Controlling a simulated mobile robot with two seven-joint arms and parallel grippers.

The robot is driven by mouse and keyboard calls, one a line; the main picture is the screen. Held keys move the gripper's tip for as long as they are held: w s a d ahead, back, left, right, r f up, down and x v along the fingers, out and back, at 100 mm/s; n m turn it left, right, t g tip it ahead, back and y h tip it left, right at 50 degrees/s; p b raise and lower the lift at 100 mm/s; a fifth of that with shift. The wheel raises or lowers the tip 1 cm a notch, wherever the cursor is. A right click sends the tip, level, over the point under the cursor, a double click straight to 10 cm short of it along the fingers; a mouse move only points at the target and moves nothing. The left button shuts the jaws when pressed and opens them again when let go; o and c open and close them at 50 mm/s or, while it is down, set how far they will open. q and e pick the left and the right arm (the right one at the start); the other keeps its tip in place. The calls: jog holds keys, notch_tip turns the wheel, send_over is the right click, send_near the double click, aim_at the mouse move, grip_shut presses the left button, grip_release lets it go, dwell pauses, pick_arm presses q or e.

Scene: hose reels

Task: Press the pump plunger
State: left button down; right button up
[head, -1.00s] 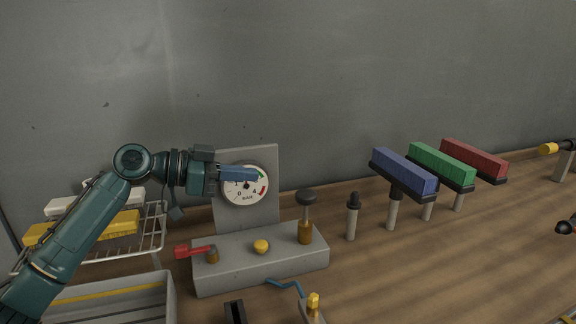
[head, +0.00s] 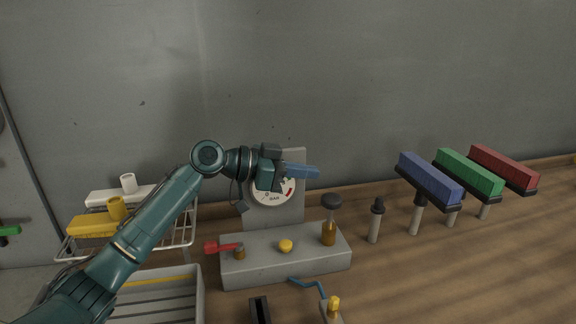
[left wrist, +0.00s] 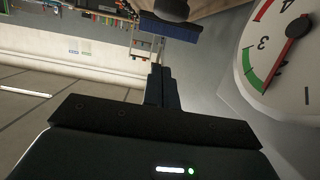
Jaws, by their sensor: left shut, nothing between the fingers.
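The pump is a grey block (head: 290,262) on the wooden bench. Its plunger has a black round knob (head: 331,201) on a short rod above a brass cylinder (head: 328,235), at the block's right end. The knob looks raised. My left gripper (head: 317,172) is shut and empty, its blue fingers pointing right. In the head view it appears above and slightly left of the knob, apart from it. In the left wrist view the shut fingers (left wrist: 160,80) are in the middle, with a dark round shape (left wrist: 165,8) at the top, probably the knob. My right gripper is out of view.
A pressure gauge (head: 270,196) stands behind the block, partly covered by my gripper. A red lever (head: 222,247) and yellow button (head: 286,246) are on the block. Blue (head: 430,182), green (head: 468,173) and red (head: 503,168) brush-like blocks stand right. A wire rack (head: 180,237) is left.

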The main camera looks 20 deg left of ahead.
pick_arm(q)
jog(key=w+d, duration=0.2)
jog(key=d, duration=0.1)
jog(key=p, duration=0.2)
send_over(330, 218)
jog(key=a, duration=0.2)
notch_tip(330, 218, down, 5)
jog(key=shift+s+a+b, duration=0.1)
jog(key=shift+s+b, duration=0.2)
jog(key=shift+s, duration=0.1)
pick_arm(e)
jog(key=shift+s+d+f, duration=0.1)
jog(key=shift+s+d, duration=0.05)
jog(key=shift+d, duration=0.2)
